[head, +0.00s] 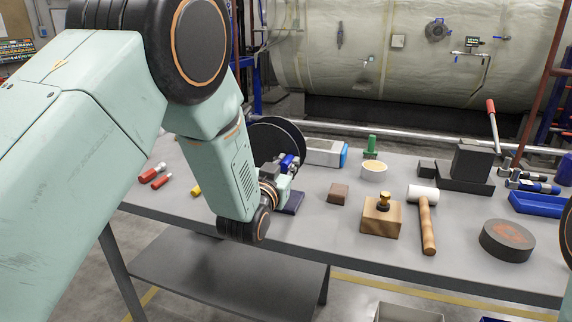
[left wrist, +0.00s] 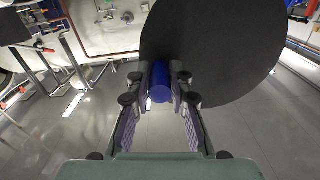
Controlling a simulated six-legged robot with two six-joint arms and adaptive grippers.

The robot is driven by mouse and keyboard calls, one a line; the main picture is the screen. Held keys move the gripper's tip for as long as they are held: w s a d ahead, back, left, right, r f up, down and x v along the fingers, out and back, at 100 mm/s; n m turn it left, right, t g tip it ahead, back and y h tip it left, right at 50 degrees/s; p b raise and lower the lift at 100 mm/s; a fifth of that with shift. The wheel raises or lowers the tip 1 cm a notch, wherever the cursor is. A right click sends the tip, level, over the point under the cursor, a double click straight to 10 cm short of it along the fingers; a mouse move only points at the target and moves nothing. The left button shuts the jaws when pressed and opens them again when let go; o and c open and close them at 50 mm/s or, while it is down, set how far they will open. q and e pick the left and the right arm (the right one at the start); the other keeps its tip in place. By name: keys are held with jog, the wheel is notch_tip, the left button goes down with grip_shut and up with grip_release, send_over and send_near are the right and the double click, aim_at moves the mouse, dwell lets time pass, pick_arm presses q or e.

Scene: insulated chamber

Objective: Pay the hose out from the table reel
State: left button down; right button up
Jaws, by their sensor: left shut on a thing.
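The table reel (head: 268,135) is a pair of black discs standing upright on the grey table, partly hidden behind my left arm. In the left wrist view one large dark disc of the reel (left wrist: 225,55) fills the upper right. My left gripper (head: 287,168) is at the front of the reel. It is shut on a blue cylindrical handle (left wrist: 160,86), which shows between its fingers in front of the disc. I cannot make out any hose in either view. My right gripper is not in view.
On the table (head: 320,238) stand a wooden block with a brass knob (head: 381,216), a white-headed mallet (head: 425,215), a dark round puck (head: 507,240), a small bowl (head: 374,171) and a blue tray (head: 537,204). Red-handled tools (head: 155,176) lie at the left. A large tank stands behind.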

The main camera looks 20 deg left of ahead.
aim_at(275, 135)
pick_arm(q)
jog(key=shift+r+n, duration=0.3)
jog(key=shift+r, duration=0.1)
jog(key=n+p, duration=0.1)
jog(key=r+n+p, duration=0.1)
jog(key=shift+a+r+n, duration=0.2)
jog(key=shift+r+n, duration=0.1)
jog(key=shift+n, duration=0.1)
jog(key=n, duration=0.1)
jog(key=r+n+p, duration=0.1)
jog(key=shift+w+a+r+n+p, duration=0.1)
jog(key=shift+a+r+n+p, duration=0.05)
jog(key=shift+a+n+p, duration=0.2)
jog(key=n, duration=0.1)
jog(key=a+r+n+p, duration=0.1)
jog(key=n, duration=0.1)
jog(key=shift+a+r+n, duration=0.1)
jog(key=shift+a+n, duration=0.05)
jog(key=shift+n, duration=0.1)
jog(key=shift+a+r+n+p, duration=0.25)
jog(key=shift+a+n, duration=0.15)
jog(key=shift+n, duration=0.4)
jog(key=shift+a+r+n+p, duration=0.1)
jog(key=shift+a+n+p, duration=0.2)
jog(key=shift+n, duration=0.5)
jog(key=c, duration=1.2)
grip_release()
jog(key=shift+f, duration=0.1)
